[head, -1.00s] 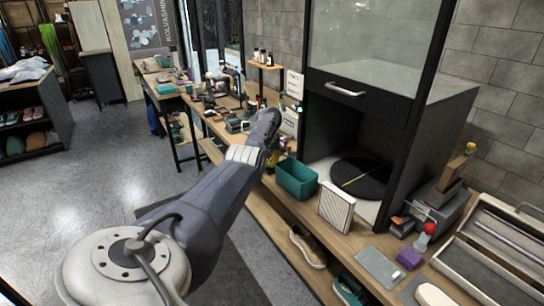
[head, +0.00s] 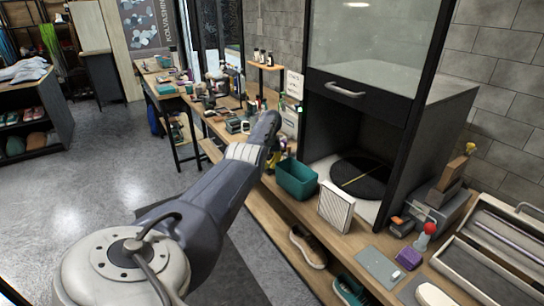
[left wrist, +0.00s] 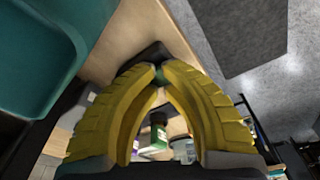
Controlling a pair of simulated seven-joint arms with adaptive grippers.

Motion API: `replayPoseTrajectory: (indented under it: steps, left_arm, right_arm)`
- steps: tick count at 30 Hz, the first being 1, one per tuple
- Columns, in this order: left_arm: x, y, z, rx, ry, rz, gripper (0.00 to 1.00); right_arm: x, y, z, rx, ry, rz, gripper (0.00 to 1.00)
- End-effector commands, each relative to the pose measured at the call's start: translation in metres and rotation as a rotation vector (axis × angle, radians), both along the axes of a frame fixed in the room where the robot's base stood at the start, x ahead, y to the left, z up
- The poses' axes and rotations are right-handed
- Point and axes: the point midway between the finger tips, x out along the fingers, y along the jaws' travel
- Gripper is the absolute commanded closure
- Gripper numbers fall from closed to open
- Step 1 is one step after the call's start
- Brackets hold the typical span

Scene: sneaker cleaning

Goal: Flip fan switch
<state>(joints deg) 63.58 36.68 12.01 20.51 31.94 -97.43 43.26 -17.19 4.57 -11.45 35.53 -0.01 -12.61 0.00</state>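My left gripper (head: 278,158) is over the bench, beside the left rim of the teal bin, with its dark wrist partly covering it in the head view. In the left wrist view its yellow fingers (left wrist: 160,76) come together at the tips, and no held object shows between them. A fan switch cannot be told for certain. A tall dark booth (head: 385,105) with a glass front and a handle stands on the bench. A small device with a red knob (head: 430,228) is to its right. My right gripper is not in view.
The teal bin (head: 296,180) also shows in the left wrist view (left wrist: 38,55). A white pleated filter (head: 337,206) stands beside it. Bottles, including one with a green label (left wrist: 157,138), stand on the bench. A brown shoe (head: 308,246) lies on the lower shelf. The floor at left is clear.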

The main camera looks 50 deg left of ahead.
Motion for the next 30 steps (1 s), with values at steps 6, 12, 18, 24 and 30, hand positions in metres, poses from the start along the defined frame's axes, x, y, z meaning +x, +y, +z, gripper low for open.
replayPoseTrajectory:
  steps: [6,12,18,24,30]
  left_arm:
    - [0.000,0.000,0.010,0.001,-0.001,0.000,1.00]
    - [0.000,0.000,0.023,0.001,-0.001,0.001,1.00]
    - [0.000,0.000,0.037,0.000,-0.001,0.000,1.00]
    - [0.000,0.000,0.051,0.000,-0.001,0.000,1.00]
    - [0.000,-0.001,0.063,-0.001,-0.001,0.000,1.00]
  right_arm:
    - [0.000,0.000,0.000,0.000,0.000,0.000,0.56]
    - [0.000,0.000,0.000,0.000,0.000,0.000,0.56]
    - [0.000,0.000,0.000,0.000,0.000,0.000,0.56]
    - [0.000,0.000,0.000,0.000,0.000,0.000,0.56]
    - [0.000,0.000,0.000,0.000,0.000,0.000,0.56]
